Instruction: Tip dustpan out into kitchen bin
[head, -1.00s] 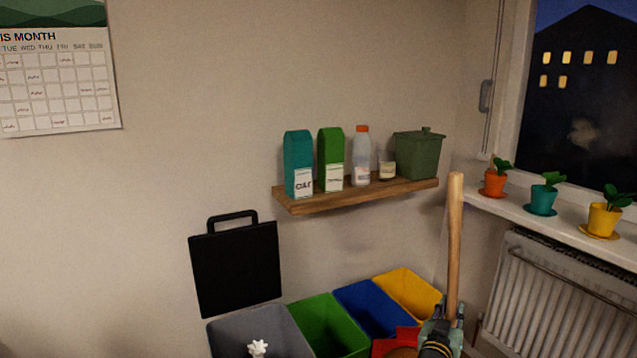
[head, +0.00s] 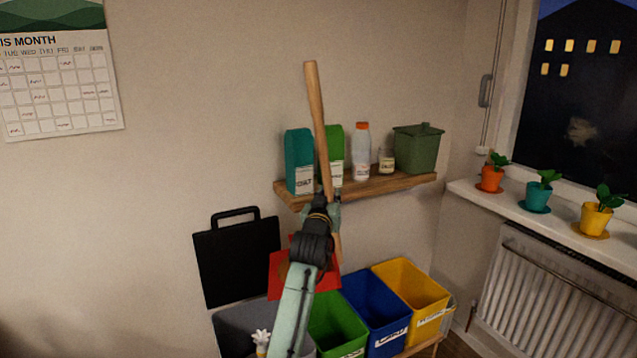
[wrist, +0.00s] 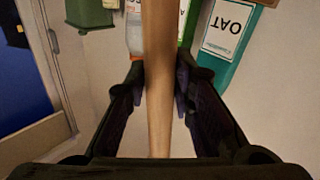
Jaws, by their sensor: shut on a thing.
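My gripper (head: 324,212) is shut on the long wooden handle (head: 315,110) of the red dustpan (head: 279,274). In the wrist view the handle (wrist: 159,50) runs between the two fingers. The handle stands nearly upright, leaning a little left at its top. The dustpan's red pan hangs low, in front of the bins, partly hidden by my arm; its contents cannot be made out. The grey bin (head: 230,324) with its black lid (head: 238,262) raised stands below and left of the pan. Something white and spiky (head: 261,338) shows at the grey bin.
Green (head: 335,320), blue (head: 372,305) and yellow (head: 415,290) bins stand in a row right of the grey one. A wooden shelf (head: 385,187) with cartons, a bottle and a green caddy (head: 416,150) is close behind the handle. A radiator (head: 560,290) is at right.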

